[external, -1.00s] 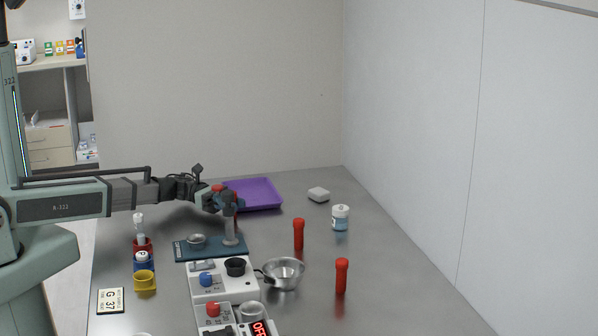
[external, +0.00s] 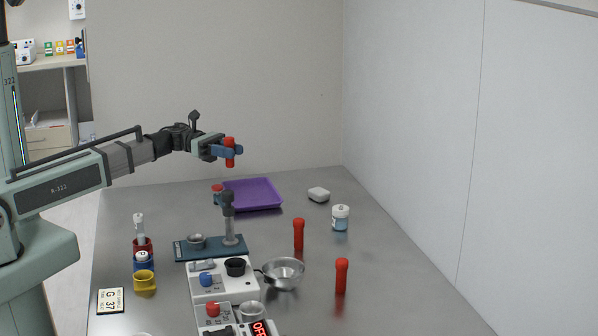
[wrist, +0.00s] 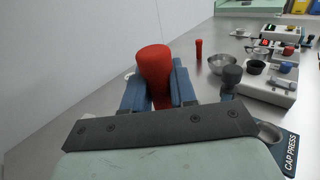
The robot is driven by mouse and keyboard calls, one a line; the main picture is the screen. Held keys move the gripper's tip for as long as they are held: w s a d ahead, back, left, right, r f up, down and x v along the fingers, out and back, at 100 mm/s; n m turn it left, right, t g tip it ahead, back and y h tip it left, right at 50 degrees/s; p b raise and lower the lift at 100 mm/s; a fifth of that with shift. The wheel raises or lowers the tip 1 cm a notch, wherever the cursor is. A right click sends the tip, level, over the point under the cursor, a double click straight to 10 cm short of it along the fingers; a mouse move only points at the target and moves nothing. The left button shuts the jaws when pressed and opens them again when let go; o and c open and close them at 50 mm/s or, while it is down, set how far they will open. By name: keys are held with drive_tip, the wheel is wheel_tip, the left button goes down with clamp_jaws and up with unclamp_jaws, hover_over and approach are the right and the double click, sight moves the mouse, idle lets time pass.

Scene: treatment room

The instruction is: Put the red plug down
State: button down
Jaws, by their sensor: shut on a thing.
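My gripper (external: 226,151) is raised well above the back of the table, shut on a red plug (external: 230,160). The plug stands upright between the blue fingers, clear of any surface. In the wrist view the held red plug (wrist: 153,62) shows between the two blue fingers. Two more red plugs stand upright on the grey table (external: 400,290): one red plug (external: 298,234) right of the press and another red plug (external: 341,276) nearer the front.
The cap press (external: 210,252) stands below my gripper. A purple tray (external: 262,195) lies behind it. A metal bowl (external: 284,275), white-lidded jar (external: 340,218), switch box (external: 222,286) and yellow cup (external: 144,281) stand around. The table's right side is mostly clear.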

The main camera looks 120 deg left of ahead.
drive_tip(key=shift+r, duration=0.75)
drive_tip(key=shift+a+y, duration=0.3)
drive_tip(key=s+a+f+n+g+y, duration=0.2)
drive_tip(key=s+a+n+g+y, duration=0.2)
drive_tip(key=a+n+y, duration=0.3)
drive_tip(key=s+a+f+n+g+y, duration=0.3)
drive_tip(key=s+a+n+g+y, duration=0.15)
drive_tip(key=a+y, duration=0.4)
drive_tip(key=w+d+r+m+t+h, duration=0.2)
drive_tip(key=w+d+r+t, duration=0.1)
drive_tip(key=w+d, duration=1.25)
drive_tip(key=w+d+r+m+t+h, duration=0.2)
drive_tip(key=w+d+r, duration=0.1)
drive_tip(key=w+d, duration=1.3)
drive_tip(key=w+d+m+t+h, duration=0.1)
drive_tip(key=w+d, duration=0.4)
drive_tip(key=d, duration=0.9)
drive_tip(key=w+d+r+m+t+h, duration=0.1)
drive_tip(key=w+d+m+h, duration=0.2)
drive_tip(key=d, duration=1.1)
drive_tip(key=w+d+m+t+h, duration=0.1)
drive_tip(key=w+d+m+h, duration=0.2)
drive_tip(key=w+d+h, duration=0.4)
drive_tip(key=w+d, duration=0.2)
drive_tip(key=d, duration=0.5)
drive_tip(key=shift+w+d+r, duration=0.15)
drive_tip(key=shift+d+r, duration=0.1)
drive_tip(key=shift+d, duration=0.1)
